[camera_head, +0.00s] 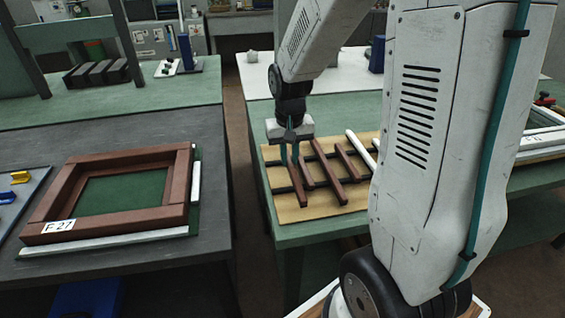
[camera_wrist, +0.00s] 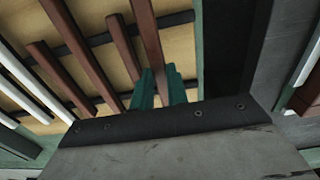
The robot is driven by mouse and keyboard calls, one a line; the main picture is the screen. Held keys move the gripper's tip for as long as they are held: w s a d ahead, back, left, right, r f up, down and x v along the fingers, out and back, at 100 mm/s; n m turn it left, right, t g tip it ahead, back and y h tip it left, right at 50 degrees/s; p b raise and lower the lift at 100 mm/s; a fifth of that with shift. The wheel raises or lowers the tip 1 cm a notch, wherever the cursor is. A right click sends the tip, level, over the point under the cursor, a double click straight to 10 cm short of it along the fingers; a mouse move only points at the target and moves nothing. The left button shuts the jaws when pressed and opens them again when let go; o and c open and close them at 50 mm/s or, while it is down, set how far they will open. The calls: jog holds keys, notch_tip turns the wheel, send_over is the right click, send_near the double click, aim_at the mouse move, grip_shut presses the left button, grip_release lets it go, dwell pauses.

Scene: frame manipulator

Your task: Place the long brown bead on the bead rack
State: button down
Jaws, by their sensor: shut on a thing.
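My gripper (camera_head: 290,158) is over the left end of the bead rack (camera_head: 292,212), a tan board with dark cross rails. In the wrist view its two teal fingers (camera_wrist: 161,88) are shut on a long brown bead (camera_wrist: 147,36), which runs between them over the rack. In the head view this bead (camera_head: 305,187) slants below the fingers. Another brown bead (camera_wrist: 122,44) lies close beside it. Further brown beads (camera_head: 329,175) and a white bead (camera_head: 358,149) lie across the rails. Whether the held bead touches the rails I cannot tell.
A brown frame (camera_head: 53,228) labelled F 27 lies on the dark left table, with white strips (camera_head: 196,184) along two sides. A blue tray (camera_head: 20,205) with small clamps is at its left. A gap separates the two tables. My arm hides the rack's right part.

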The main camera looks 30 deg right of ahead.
jog(key=shift+w+a, duration=0.55)
jog(key=shift+w, duration=0.3)
jog(key=f, duration=0.3)
jog(key=shift+w+a+f, duration=0.2)
jog(key=shift+w+f, duration=0.1)
jog(key=shift+f, duration=0.1)
jog(key=c, duration=1.4)
grip_release()
jog(key=shift+r, duration=0.15)
notch_tip(320, 180, up, 12)
jog(key=s+a+r+n, duration=0.1)
jog(key=s+a+r, duration=0.1)
jog(key=s, duration=0.5)
jog(key=s+a+r+n, duration=0.2)
jog(key=s+a, duration=0.1)
jog(key=s, duration=0.5)
jog(key=s+a+r+n+t, duration=0.1)
jog(key=s+a+r, duration=0.2)
jog(key=s, duration=0.5)
jog(key=shift+s+a+r+n, duration=0.1)
jog(key=shift+s+a+n, duration=0.1)
jog(key=shift+n, duration=0.1)
